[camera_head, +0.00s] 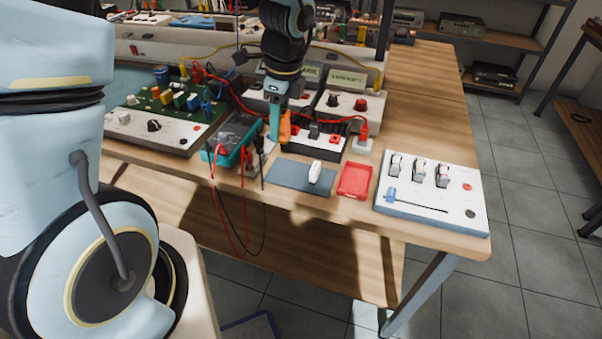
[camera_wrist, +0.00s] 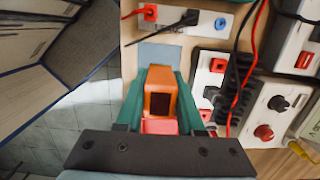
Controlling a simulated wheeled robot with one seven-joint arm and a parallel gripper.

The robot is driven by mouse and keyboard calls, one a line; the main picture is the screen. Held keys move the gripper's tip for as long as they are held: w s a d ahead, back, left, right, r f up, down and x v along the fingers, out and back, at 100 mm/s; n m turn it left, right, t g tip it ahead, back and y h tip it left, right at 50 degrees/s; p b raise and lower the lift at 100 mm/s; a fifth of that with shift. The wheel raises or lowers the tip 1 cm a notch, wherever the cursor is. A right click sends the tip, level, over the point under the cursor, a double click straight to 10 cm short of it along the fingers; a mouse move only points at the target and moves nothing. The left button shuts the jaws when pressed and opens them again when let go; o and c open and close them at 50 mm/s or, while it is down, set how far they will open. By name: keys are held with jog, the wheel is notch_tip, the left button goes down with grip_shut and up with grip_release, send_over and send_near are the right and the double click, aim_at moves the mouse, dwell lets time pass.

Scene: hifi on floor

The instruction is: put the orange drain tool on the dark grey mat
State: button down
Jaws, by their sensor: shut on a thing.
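My gripper (camera_head: 278,128) is above the workbench, just behind the mat in the head view, with its fingers pointing down. It is shut on the orange drain tool (camera_head: 285,127). In the wrist view the tool (camera_wrist: 159,80) sits between the two teal fingers and shows a dark opening. The dark grey mat (camera_head: 287,174) lies flat near the bench's front edge. Part of it also shows in the wrist view (camera_wrist: 160,53), beyond the tool. A white object (camera_head: 315,172) lies on the mat's right part. The tool appears raised above the bench.
A red tray (camera_head: 355,180) lies right of the mat, and a white switch panel (camera_head: 432,195) further right. A teal multimeter (camera_head: 232,140) with red and black leads stands to the left. A socket box (camera_head: 315,137) and power supplies stand behind. The bench edge is close in front.

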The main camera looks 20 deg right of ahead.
aim_at(280, 170)
notch_tip(280, 170, down, 10)
jog(key=shift+r+p, duration=0.25)
jog(key=shift+p, duration=0.45)
jog(key=shift+f, duration=0.1)
jog(key=c, duration=0.5)
grip_release()
